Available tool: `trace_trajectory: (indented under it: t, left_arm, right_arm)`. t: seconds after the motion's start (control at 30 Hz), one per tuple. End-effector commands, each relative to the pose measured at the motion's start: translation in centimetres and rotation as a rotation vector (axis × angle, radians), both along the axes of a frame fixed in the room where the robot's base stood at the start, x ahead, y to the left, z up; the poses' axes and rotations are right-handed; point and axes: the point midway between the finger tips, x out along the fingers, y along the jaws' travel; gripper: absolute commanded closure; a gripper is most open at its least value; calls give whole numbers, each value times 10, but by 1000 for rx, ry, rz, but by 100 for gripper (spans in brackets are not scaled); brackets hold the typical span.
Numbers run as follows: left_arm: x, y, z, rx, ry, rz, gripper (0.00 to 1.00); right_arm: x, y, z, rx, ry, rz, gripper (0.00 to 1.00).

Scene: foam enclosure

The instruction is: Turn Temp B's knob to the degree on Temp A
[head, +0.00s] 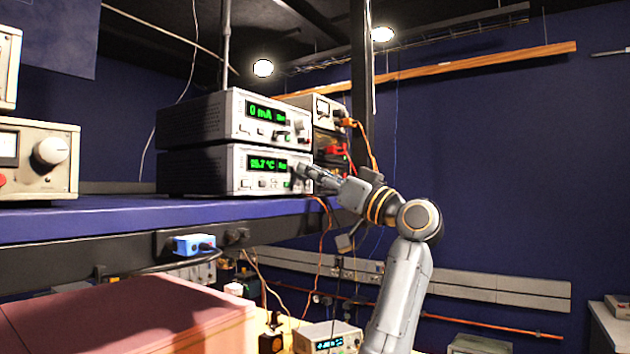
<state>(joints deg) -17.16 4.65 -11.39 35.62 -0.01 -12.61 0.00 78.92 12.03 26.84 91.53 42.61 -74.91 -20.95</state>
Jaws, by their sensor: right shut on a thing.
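A grey instrument with a green display (267,163) sits on the blue shelf. The display ends in .7 °C; its leading digits are hard to read. My right gripper (303,171) reaches in from the right and is shut on the knob at the right of this front panel; the fingers mostly hide the knob. I cannot read any Temp A or Temp B label. A small unit (328,340) at the bottom has a lit display too small to read. My left gripper is not in view.
A similar instrument (237,128) reading 0 mA is stacked on top. A unit with orange and red cables (328,112) stands just behind, right of the stack. The blue shelf (120,215) runs below. Another unit with a white knob (52,151) is at left.

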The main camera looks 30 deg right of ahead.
Motion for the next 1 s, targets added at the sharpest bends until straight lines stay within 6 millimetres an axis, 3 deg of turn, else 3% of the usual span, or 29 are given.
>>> trace_trajectory:
  t: [0.1, 0.3, 0.7, 1.0]
  left_arm:
    - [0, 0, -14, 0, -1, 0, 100]
    - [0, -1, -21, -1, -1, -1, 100]
    - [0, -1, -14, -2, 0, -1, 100]
    - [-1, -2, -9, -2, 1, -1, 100]
  right_arm:
    - [0, -3, -4, -86, -34, -5, 100]
    - [1, -5, -2, -254, -102, -5, 100]
    - [2, -6, 3, -549, -227, -1, 100]
    - [2, -7, 3, -671, -279, -3, 100]
